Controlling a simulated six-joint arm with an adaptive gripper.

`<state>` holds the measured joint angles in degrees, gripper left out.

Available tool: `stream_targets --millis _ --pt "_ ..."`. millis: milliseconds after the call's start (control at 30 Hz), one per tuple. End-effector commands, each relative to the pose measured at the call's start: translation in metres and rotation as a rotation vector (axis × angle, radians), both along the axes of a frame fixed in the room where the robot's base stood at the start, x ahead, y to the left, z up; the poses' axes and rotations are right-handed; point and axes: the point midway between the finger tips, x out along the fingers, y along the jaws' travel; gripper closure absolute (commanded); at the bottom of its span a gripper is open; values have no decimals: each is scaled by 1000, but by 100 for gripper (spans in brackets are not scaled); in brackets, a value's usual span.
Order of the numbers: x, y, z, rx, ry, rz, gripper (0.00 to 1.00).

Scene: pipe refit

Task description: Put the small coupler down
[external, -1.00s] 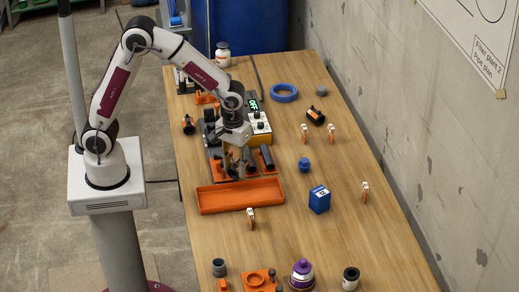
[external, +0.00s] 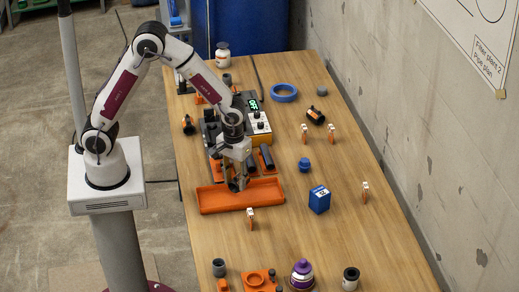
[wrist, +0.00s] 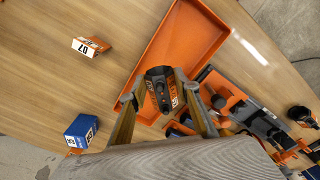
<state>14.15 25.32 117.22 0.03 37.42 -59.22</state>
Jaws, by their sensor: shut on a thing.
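My gripper (external: 238,184) is shut on the small coupler, a short dark grey piece with orange markings. In the wrist view the small coupler (wrist: 160,90) sits between my two fingertips. In the external view it is a small dark shape at the gripper's end and hard to make out. The shallow orange tray (external: 212,204) lies below the gripper, and the coupler is over its far half. The tray also shows in the wrist view (wrist: 215,45). I cannot tell whether the coupler touches the tray floor.
A fixture with dark pipes (external: 266,158) stands just behind the tray. A control box with a green display (external: 258,124) is beyond it. A blue box (external: 319,200) and a small numbered marker (external: 251,217) stand near the tray.

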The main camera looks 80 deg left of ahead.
Motion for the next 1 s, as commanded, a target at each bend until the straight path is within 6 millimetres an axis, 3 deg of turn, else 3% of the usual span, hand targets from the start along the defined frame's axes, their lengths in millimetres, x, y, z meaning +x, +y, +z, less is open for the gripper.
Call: stream_targets --millis 533,1000 --pt "0 0 -12 0 0 0 90" --pt "0 0 -47 0 0 0 90"
